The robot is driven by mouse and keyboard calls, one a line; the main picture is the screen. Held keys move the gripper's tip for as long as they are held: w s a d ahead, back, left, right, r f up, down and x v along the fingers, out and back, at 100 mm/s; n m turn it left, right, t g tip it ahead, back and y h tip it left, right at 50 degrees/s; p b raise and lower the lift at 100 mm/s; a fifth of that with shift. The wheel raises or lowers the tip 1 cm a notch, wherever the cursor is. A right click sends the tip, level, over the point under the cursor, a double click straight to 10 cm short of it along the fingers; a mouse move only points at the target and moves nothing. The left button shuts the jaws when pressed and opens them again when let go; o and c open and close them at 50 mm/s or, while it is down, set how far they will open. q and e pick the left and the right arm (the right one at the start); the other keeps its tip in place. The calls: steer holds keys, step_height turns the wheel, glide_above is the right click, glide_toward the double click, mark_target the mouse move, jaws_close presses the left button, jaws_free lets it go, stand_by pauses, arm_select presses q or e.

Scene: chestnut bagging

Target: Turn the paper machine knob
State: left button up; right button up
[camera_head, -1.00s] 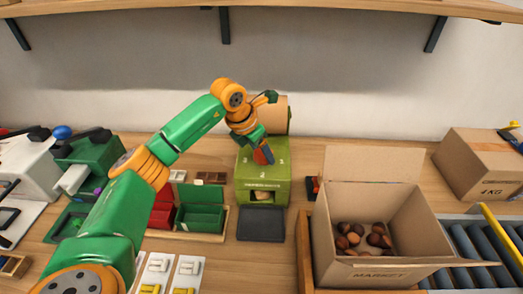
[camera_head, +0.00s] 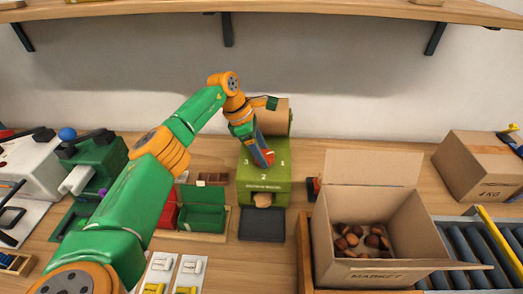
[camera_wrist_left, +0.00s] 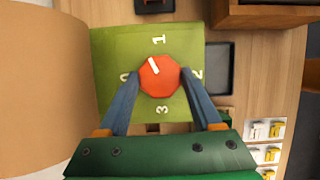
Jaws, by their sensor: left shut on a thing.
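The paper machine (camera_head: 262,192) is a green box at the middle of the table, with a brown paper roll (camera_head: 275,118) behind its top. A brownish piece shows at its front opening. In the left wrist view its green top (camera_wrist_left: 112,48) carries the numbers 0, 1, 2 and 3 around a red knob (camera_wrist_left: 160,78). The knob's white mark points between 0 and 1, nearer 1. My left gripper (camera_head: 264,160) is over the machine's top, and in the left wrist view its two fingers (camera_wrist_left: 158,80) are shut on opposite sides of the knob. My right gripper is not in view.
A dark tray (camera_head: 262,224) lies in front of the machine. A green bin (camera_head: 202,215) is to the left. A shelf (camera_head: 300,10) runs above.

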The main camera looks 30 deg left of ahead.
arm_select(q)
steer(key=shift+f, duration=0.1)
stand_by(0.5)
steer(key=o, duration=1.4)
steer(key=shift+w, duration=0.1)
steer(key=shift+c, duration=0.2)
